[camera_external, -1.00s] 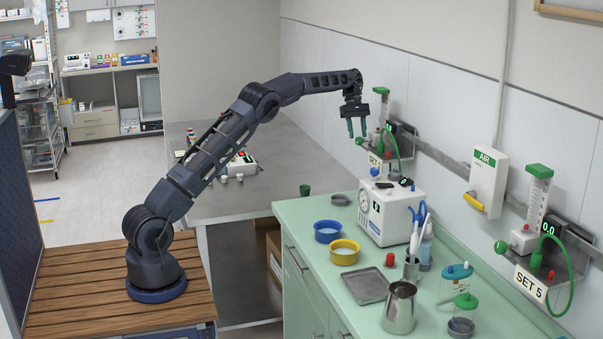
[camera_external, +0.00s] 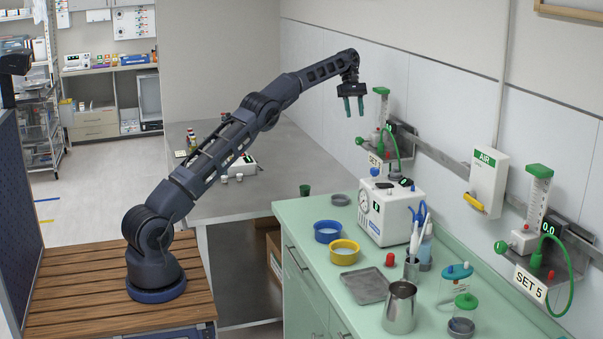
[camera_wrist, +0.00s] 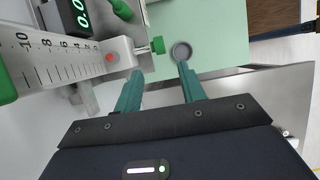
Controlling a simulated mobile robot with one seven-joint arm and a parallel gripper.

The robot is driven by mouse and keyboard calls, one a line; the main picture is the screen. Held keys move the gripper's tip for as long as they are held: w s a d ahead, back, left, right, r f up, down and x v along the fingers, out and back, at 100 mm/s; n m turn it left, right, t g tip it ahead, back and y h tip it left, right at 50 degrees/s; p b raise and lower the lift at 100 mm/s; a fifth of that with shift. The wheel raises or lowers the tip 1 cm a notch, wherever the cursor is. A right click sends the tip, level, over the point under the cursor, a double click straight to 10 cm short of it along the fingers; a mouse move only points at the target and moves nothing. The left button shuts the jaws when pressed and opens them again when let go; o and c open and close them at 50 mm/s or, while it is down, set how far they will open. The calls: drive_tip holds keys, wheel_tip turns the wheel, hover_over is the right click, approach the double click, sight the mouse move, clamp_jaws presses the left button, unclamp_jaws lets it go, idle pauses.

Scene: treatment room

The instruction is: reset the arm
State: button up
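My gripper (camera_external: 354,106) hangs at the end of my raised arm, fingers pointing down, near the wall on the far side of the green counter. Its two green fingers are apart with nothing between them. In the wrist view my gripper (camera_wrist: 158,85) also shows open and empty.
The green counter (camera_external: 300,215) holds a white device (camera_external: 390,212), a blue bowl (camera_external: 327,231), a yellow bowl (camera_external: 344,252), a steel jug (camera_external: 400,306) and a grey tray (camera_external: 370,285). A grey table (camera_external: 290,165) stands behind. A second station (camera_external: 545,250) is at right.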

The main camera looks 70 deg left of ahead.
drive_tip(key=s+d+r+m+t+y, duration=0.2)
drive_tip(key=s+d+r+m, duration=0.3)
drive_tip(key=s+d+r, duration=1.1)
drive_tip(key=s+d+f+m+y, duration=0.1)
drive_tip(key=s+d+m, duration=0.2)
drive_tip(key=s+d, duration=0.45)
drive_tip(key=s+d+f+m, duration=0.15)
drive_tip(key=s+d, duration=0.35)
drive_tip(key=s, duration=0.5)
drive_tip(key=s+d+f+m+t, duration=0.1)
drive_tip(key=s+d+f+m, duration=0.1)
drive_tip(key=s+f, duration=0.3)
drive_tip(key=s+d+f+m+y, duration=0.1)
drive_tip(key=s+d+f+m, duration=0.2)
drive_tip(key=s, duration=0.9)
drive_tip(key=s+d+f+m+t, duration=0.1)
drive_tip(key=s+d+f+m, duration=0.2)
drive_tip(key=s+f, duration=0.6)
drive_tip(key=shift+s+t+y, duration=0.25)
drive_tip(key=shift+t+y, duration=0.05)
drive_tip(key=shift+y, duration=0.1)
